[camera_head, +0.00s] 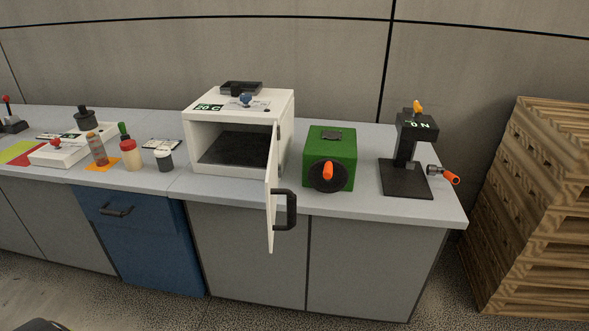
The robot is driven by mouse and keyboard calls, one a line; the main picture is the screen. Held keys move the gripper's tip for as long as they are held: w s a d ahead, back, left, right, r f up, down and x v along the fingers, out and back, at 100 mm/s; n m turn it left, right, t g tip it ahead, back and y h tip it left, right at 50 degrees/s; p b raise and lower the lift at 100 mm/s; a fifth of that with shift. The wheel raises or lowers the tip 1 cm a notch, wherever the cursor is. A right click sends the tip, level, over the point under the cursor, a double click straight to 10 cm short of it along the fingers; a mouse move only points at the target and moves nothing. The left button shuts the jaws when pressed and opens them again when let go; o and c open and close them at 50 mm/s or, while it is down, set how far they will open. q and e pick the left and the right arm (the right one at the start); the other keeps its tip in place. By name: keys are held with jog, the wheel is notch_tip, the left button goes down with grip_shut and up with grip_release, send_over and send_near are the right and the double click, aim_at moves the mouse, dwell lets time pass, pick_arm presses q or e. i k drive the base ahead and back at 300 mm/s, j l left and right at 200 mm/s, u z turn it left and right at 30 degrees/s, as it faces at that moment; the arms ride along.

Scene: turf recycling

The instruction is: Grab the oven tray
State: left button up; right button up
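The white oven (232,182) stands on the grey counter with its door (271,200) swung open toward me. The door has a black handle (285,210). A dark flat surface (236,150) covers the floor inside the oven; I cannot tell whether it is a separate tray. A small black tray-like piece (241,88) lies on top of the oven toward the back. A green "20 C" display and a blue knob (246,100) are also on top.
A green box with an orange-handled black dial (328,176) and a black press-like device (405,165) stand right of the oven. Bottles (131,155) and a jar (164,160) stand left. Wooden pallets (535,215) are stacked beyond the counter's right end. The open door overhangs the counter front.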

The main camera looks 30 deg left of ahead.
aim_at(234, 88)
jog(key=i+l+u, duration=0.2)
jog(key=i+l, duration=0.2)
jog(key=l, duration=0.25)
jog(key=i+l+u, duration=0.1)
jog(key=l, duration=0.25)
jog(key=u, duration=1.35)
jog(key=i+l, duration=0.05)
